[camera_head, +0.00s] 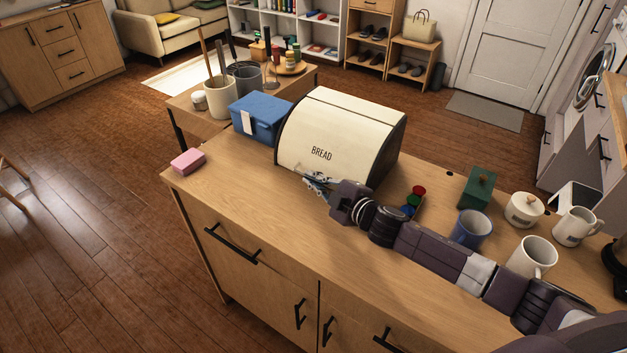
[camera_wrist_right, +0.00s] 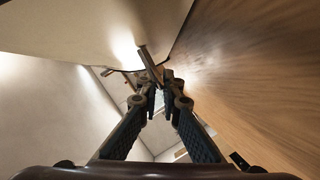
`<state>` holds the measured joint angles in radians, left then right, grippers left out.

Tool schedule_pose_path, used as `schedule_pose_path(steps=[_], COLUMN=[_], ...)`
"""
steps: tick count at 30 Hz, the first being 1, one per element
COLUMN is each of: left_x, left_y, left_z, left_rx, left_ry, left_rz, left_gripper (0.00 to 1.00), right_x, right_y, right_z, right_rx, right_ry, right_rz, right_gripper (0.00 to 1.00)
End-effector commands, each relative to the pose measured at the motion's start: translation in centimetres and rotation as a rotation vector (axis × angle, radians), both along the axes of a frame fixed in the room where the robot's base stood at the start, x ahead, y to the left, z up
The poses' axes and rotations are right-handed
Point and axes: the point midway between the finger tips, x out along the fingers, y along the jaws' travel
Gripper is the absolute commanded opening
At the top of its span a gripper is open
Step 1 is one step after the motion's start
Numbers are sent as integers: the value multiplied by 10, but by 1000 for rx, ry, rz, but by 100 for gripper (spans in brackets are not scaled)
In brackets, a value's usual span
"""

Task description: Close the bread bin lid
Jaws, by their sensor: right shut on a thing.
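The bread bin (camera_head: 398,148) stands on the wooden counter, with dark side panels. Its cream lid (camera_head: 325,125), marked BREAD, curves down over the front, close to the counter. I cannot tell whether a small gap is left at its lower edge. My right gripper (camera_head: 317,183) is low at the front of the bin, by the lid's lower edge. In the right wrist view the fingers (camera_wrist_right: 163,90) come together on a thin bar-like handle (camera_wrist_right: 149,63), beside the cream lid surface (camera_wrist_right: 95,30). The handle is mostly hidden in the head view. My left gripper is out of view.
A blue box (camera_head: 262,118) stands left of the bin, and a pink block (camera_head: 188,161) lies at the counter's left corner. A green canister (camera_head: 478,187), a blue mug (camera_head: 470,229) and a white mug (camera_head: 533,257) stand right, close to my right arm.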

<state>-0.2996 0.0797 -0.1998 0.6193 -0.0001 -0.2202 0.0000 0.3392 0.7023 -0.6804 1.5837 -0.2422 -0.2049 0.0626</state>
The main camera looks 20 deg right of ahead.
Motion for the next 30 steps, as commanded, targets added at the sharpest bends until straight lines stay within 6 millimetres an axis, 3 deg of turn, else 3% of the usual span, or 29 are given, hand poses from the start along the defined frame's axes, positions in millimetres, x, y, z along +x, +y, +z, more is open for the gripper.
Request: schedule_pose_path(steps=[4,6,10,20,30], left_x=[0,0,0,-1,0], left_y=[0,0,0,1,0], left_z=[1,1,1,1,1], left_rx=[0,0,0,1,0], left_ry=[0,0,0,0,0], left_rz=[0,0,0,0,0], left_gripper=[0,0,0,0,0], right_x=[-1,-1,-1,-4,-52], right_y=[-3,-3,-2,-2,-19], right_z=[-4,-5,-4,-3,7], right_rx=[-5,-6,-4,-2,-4], right_ry=[9,10,9,8,11], right_rz=[-5,-5,-4,-1,-1], right_gripper=[0,11,23,23,23])
